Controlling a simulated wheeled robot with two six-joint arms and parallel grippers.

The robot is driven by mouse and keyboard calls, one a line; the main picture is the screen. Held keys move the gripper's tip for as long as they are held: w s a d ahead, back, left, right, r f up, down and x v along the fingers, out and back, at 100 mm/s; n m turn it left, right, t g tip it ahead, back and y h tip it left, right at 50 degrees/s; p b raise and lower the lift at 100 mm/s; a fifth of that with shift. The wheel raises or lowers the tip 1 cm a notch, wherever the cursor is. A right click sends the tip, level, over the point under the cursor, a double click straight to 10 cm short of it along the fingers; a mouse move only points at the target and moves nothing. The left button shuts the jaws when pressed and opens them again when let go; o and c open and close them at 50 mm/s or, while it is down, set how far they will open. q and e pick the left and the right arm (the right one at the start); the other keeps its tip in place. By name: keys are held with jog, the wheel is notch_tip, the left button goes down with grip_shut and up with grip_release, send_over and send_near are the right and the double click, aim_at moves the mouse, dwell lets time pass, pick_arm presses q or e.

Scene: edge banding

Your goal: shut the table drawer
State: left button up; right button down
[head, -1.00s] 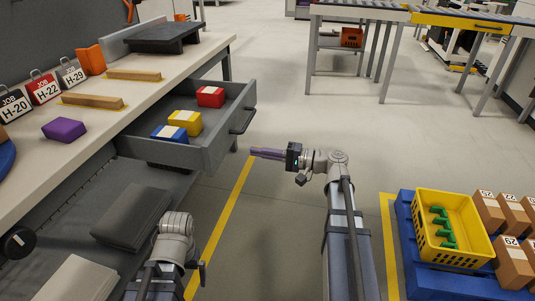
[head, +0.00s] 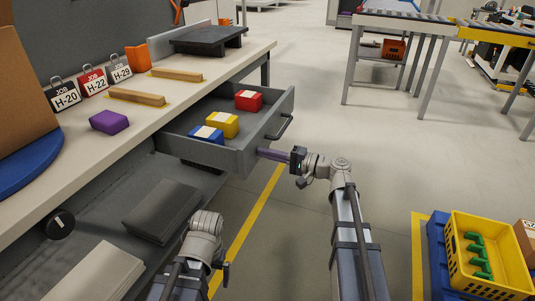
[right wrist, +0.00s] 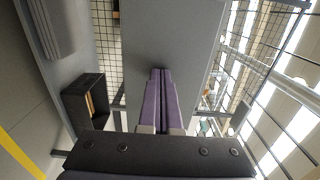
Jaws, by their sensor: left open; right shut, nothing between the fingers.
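The grey table drawer (head: 246,160) is pulled out from the workbench, with a dark bar handle (head: 281,127) on its front. Inside lie a red block (head: 248,100), a yellow block (head: 222,124) and a blue block (head: 206,134). My right gripper (head: 260,153) is shut and empty, its purple fingers pointing at the drawer front below the handle. In the right wrist view the shut fingers (right wrist: 160,75) face a grey panel (right wrist: 178,35); I cannot tell whether they touch it. My left arm shows at the lower left, but its gripper fingers do not show.
The workbench top (head: 150,120) holds a purple block (head: 109,121), wooden bars and job tags. A lower shelf (head: 120,225) carries dark and light flat items. A yellow crate (head: 485,270) stands at the lower right. The floor right of the drawer is clear.

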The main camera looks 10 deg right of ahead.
aim_at(220, 142)
jog(key=shift+w+a, duration=0.1)
jog(key=x, duration=3)
jog(key=shift+w+a, duration=0.2)
jog(key=shift+w, duration=0.1)
pick_arm(q)
jog(key=shift+d, duration=0.1)
pick_arm(e)
jog(key=shift+w+a, duration=0.15)
jog(key=shift+a, duration=0.05)
jog(key=shift+w+a, duration=0.1)
jog(key=shift+s+d, duration=0.25)
jog(key=shift+s, duration=0.05)
pick_arm(q)
jog(key=shift+d, duration=0.75)
pick_arm(e)
jog(key=v, duration=1.4)
jog(key=shift+s, duration=0.1)
